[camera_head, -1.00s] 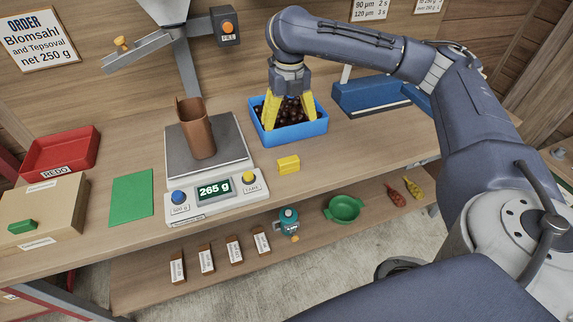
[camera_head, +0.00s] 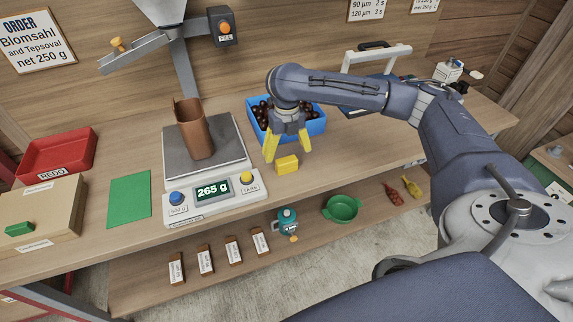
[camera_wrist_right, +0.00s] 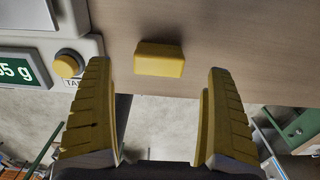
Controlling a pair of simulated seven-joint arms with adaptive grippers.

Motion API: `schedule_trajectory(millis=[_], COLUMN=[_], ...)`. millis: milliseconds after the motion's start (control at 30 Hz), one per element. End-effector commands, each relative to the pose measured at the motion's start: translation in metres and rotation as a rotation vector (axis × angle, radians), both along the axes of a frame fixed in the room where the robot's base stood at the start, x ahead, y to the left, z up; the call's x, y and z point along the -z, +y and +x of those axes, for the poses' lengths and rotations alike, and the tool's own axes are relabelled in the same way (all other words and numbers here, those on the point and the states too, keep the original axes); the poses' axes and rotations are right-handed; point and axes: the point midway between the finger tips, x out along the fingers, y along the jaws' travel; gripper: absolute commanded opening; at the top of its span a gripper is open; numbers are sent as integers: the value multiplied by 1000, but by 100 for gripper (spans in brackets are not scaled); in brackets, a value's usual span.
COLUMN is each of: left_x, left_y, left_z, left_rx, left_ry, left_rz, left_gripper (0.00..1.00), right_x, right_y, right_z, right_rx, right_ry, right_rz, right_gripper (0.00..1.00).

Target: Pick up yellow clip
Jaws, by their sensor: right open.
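The yellow clip (camera_head: 287,165) is a small block lying on the wooden bench, right of the scale and in front of the blue bin. My right gripper (camera_head: 288,154) is open, with its two yellow fingers just above and behind the clip in the head view. In the right wrist view the clip (camera_wrist_right: 160,59) lies beyond the fingertips, roughly centred in the gap between the open, empty fingers (camera_wrist_right: 162,75). The gripper does not appear to touch the clip. My left gripper is not in view.
The scale (camera_head: 240,200) reads 265 g and carries a brown bag (camera_head: 192,130). The blue bin (camera_head: 314,126) of chestnuts stands behind the gripper. A green funnel (camera_head: 342,208) and a teal device (camera_head: 287,222) are on the lower shelf. Bench right of the clip is clear.

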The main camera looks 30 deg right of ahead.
Motion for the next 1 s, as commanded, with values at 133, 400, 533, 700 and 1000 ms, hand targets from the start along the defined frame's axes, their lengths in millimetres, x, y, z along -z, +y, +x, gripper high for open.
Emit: schedule_trajectory(millis=[133,400,533,700,1000], left_x=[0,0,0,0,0], left_y=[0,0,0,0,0], left_z=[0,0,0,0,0], left_rx=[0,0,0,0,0], left_ry=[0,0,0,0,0], left_rz=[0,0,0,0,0], left_gripper=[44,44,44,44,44], right_x=[7,38,48,53,53], right_y=[1,2,2,1,1], right_z=[-1,-2,-1,-1,-1], right_rx=[0,0,0,1,0], right_ry=[3,4,2,0,0], right_rz=[2,2,1,0,0], right_gripper=[89,89,89,89,77])
